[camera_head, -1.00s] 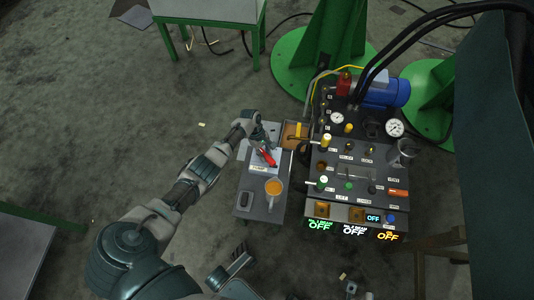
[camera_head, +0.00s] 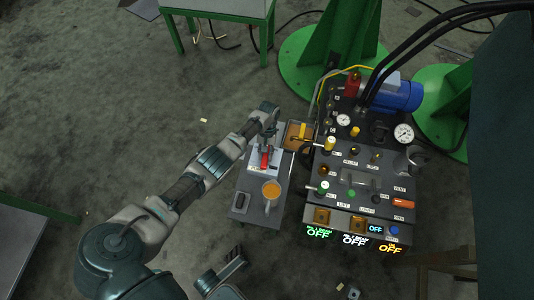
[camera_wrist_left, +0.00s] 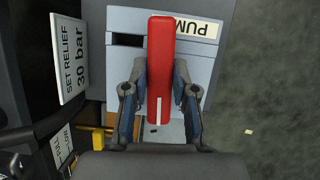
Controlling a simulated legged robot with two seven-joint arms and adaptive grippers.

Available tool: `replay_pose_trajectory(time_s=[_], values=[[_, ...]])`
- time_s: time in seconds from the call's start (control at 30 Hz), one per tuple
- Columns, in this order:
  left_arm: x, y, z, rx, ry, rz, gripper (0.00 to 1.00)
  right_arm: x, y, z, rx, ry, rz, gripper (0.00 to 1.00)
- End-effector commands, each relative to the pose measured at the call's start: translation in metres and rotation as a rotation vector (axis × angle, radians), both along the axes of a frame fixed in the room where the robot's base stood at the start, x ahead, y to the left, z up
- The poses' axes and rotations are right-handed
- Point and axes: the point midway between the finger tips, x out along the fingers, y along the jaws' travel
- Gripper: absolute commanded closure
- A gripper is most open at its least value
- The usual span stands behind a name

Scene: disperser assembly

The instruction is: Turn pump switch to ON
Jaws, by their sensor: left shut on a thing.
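The red pump switch handle (camera_head: 265,157) stands on a light grey box (camera_head: 253,178) on a small side table (camera_head: 242,212) left of the control panel. In the left wrist view the red handle (camera_wrist_left: 160,70) points straight along the box, with a white line near its lower end. A label reading "PUM" (camera_wrist_left: 196,28), upside down, is partly hidden by the handle. My left gripper (camera_head: 266,142) is over the handle, and its two fingers (camera_wrist_left: 160,92) are closed around its sides.
The control panel (camera_head: 345,178) with knobs, gauges and OFF displays (camera_head: 355,239) is to the right. A "SET RELIEF 30 bar" sign (camera_wrist_left: 70,57) is near the gripper.

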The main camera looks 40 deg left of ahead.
Motion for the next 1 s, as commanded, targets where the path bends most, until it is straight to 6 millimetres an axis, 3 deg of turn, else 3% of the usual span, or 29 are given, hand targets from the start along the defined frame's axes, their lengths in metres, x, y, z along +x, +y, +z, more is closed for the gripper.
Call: replay_pose_trajectory(time_s=[0.77,0.8,0.87,1.0], values=[[0.0036,-0.0005,0.0005,0.002,-0.013,-0.100,1.00,0.0015,0.0001,-0.0004,-0.001,-0.007,0.001,0.60],[0.0036,-0.0006,0.0006,0.002,-0.013,-0.100,0.66,0.0015,0.0001,-0.0004,-0.001,-0.007,0.001,0.60],[0.0031,-0.0006,0.0006,0.001,-0.012,-0.100,0.51,0.0015,0.0001,-0.0004,-0.001,-0.007,0.001,0.60],[0.0023,-0.0003,0.0007,0.001,-0.009,-0.100,0.48,0.0015,0.0001,-0.0004,-0.001,-0.007,0.001,0.60]])
